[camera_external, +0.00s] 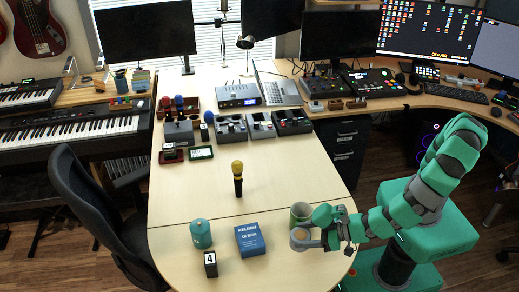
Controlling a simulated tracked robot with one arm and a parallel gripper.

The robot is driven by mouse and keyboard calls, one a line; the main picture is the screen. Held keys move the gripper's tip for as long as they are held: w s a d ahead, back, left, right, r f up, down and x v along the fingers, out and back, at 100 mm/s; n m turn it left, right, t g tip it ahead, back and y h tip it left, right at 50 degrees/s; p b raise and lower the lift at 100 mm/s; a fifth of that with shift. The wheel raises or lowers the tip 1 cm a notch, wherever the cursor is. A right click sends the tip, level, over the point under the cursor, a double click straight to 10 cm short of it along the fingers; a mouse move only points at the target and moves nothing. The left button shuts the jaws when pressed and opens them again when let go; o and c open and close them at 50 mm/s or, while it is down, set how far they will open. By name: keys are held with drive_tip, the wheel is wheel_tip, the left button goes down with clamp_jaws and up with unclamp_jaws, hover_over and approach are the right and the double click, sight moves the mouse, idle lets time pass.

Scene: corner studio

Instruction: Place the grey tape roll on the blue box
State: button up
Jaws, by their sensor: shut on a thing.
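The blue box (250,240) lies flat on the near part of the pale wooden table, with white lettering on its top. The grey tape roll (297,243) is a grey ring just right of the box, at the end of my arm. My gripper (315,234) is shut on the roll's right side. The roll is apart from the box in the picture; its height above the table is hard to tell. The fingertips are partly hidden against the roll.
A green cup-like container (300,213) stands just behind my gripper. A teal canister (201,233) and a black block marked 4 (210,264) stand left of the box. The table's left middle is clear.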

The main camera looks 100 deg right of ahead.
drive_tip(key=w+d+r, duration=0.2)
drive_tip(key=w+d, duration=0.2)
drive_tip(key=w, duration=0.4)
drive_tip(key=r+b, duration=0.1)
drive_tip(key=r, duration=0.1)
hover_over(254, 237)
wheel_tip(254, 237, down, 9)
drive_tip(key=b, duration=0.5)
drive_tip(key=shift+d+f, duration=0.1)
drive_tip(key=shift+f, duration=0.05)
drive_tip(key=o, duration=1)
